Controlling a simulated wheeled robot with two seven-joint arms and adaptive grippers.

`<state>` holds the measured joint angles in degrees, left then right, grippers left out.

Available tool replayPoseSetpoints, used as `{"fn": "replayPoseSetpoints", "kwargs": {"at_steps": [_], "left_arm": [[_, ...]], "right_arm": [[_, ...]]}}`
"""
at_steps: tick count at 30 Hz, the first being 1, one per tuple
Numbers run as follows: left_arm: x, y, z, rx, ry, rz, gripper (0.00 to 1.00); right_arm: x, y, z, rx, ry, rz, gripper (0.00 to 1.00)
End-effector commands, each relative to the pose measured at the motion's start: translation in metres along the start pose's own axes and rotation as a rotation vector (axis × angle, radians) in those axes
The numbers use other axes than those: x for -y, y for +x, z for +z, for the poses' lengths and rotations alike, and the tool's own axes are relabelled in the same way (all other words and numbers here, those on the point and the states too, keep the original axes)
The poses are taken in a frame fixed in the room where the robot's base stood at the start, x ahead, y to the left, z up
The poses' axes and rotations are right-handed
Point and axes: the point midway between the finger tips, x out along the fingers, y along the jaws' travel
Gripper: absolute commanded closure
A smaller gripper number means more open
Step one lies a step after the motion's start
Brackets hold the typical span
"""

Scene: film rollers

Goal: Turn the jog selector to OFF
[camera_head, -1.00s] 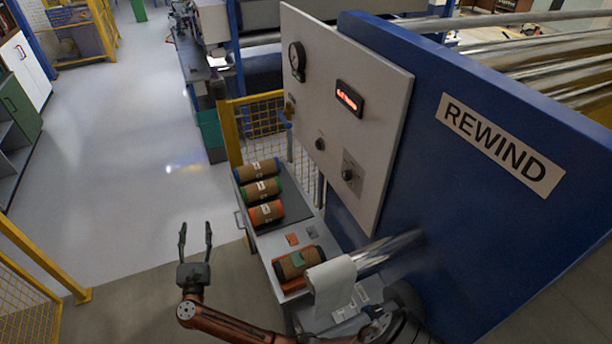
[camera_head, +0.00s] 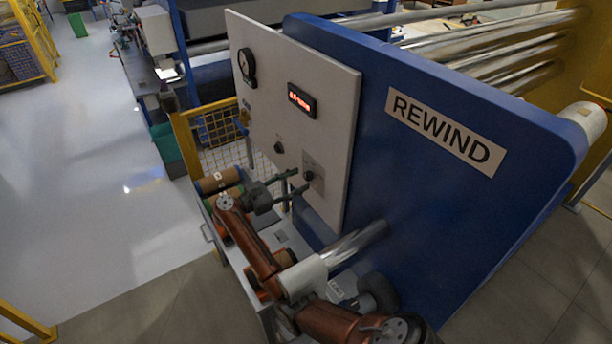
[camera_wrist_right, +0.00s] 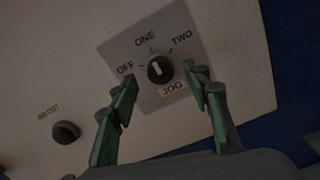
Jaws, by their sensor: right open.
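The jog selector is a round black knob (camera_wrist_right: 160,69) on a grey plate (camera_wrist_right: 185,42) marked OFF, ONE, TWO and JOG. Its pale pointer line stands nearly upright, towards ONE, with OFF to the left. In the head view the knob (camera_head: 309,176) sits low on the pale control panel (camera_head: 335,105). My right gripper (camera_head: 299,181) is open in front of it. In the right wrist view the green-padded fingers (camera_wrist_right: 165,92) are spread to either side below the knob, with nothing between them. Contact with the knob does not show. My left gripper is not in view.
Another black knob (camera_wrist_right: 65,133) is left of the selector plate. A gauge (camera_head: 247,65) and a red display (camera_head: 301,100) are higher on the panel. A cart with wrapped rolls (camera_head: 218,180) stands below, partly hidden by my arm. Yellow fencing (camera_head: 187,140) is behind.

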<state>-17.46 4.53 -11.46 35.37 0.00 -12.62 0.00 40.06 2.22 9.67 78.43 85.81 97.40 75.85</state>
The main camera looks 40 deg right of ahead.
Motion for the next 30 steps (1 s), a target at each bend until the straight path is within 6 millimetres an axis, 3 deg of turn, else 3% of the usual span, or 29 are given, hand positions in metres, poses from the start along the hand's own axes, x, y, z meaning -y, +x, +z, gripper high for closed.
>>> {"fn": "replayPoseSetpoints", "kwargs": {"at_steps": [6, 17, 30], "left_arm": [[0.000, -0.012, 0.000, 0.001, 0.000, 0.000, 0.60], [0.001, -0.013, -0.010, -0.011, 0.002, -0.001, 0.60], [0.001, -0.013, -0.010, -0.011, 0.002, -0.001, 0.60]], "right_arm": [[0.000, 0.026, 0.002, 0.002, -0.001, 0.001, 0.56], [0.000, 0.031, 0.000, 0.001, 0.000, 0.002, 0.56], [0.000, 0.030, 0.000, 0.001, 0.000, 0.002, 0.86]]}}
